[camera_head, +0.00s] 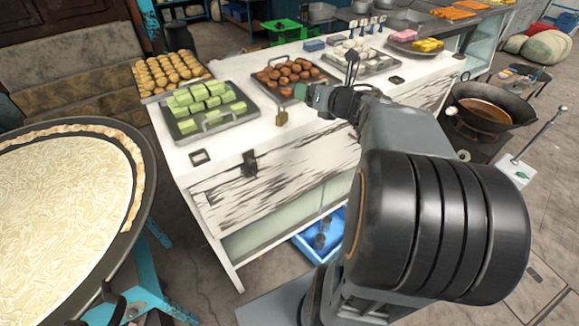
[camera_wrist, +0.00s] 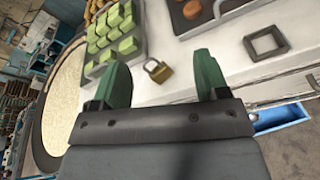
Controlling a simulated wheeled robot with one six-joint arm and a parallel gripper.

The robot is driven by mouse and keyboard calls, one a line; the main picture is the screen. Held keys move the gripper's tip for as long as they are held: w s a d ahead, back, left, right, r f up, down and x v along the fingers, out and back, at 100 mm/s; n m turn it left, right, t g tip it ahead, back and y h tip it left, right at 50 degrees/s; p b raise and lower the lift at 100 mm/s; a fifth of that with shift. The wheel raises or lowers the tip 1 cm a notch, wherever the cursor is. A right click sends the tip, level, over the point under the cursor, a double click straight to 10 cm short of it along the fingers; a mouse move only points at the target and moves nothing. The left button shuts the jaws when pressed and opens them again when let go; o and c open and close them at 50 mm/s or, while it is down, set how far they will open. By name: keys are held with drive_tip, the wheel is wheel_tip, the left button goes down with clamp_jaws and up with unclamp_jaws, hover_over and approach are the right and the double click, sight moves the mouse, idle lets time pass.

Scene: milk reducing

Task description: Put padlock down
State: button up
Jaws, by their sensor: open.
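A small brass padlock (camera_head: 281,118) is on the white counter, near its front edge, between the tray of green blocks and the tray of brown balls. In the wrist view the padlock (camera_wrist: 160,73) appears in the gap between my two green fingers, with its grey shackle toward the upper left. Neither finger touches it in that view. My gripper (camera_wrist: 161,66) is open and empty. In the head view my gripper (camera_head: 312,98) is just right of the padlock, partly hidden by my own arm.
The white counter (camera_head: 225,150) holds a tray of green blocks (camera_head: 175,130), a tray of brown balls (camera_head: 268,86) and a tray of pale pieces (camera_head: 372,69). A square dark frame (camera_head: 200,157) is near the front edge. A large pan (camera_head: 150,170) stands left.

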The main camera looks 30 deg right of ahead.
drive_tip(key=s+a+f+m+g, duration=0.3)
drive_tip(key=s+a+m, duration=0.2)
drive_tip(key=m, duration=0.6)
drive_tip(key=s+a+f+m+g+h, duration=0.1)
drive_tip(key=s+a+f+m+g, duration=0.2)
drive_tip(key=m, duration=0.8)
drive_tip(key=s+a+f+m+g+h, duration=0.1)
drive_tip(key=s+a+f+m+g, duration=0.3)
drive_tip(key=s+a+m, duration=0.4)
drive_tip(key=m, duration=0.3)
drive_tip(key=shift+a, duration=0.1)
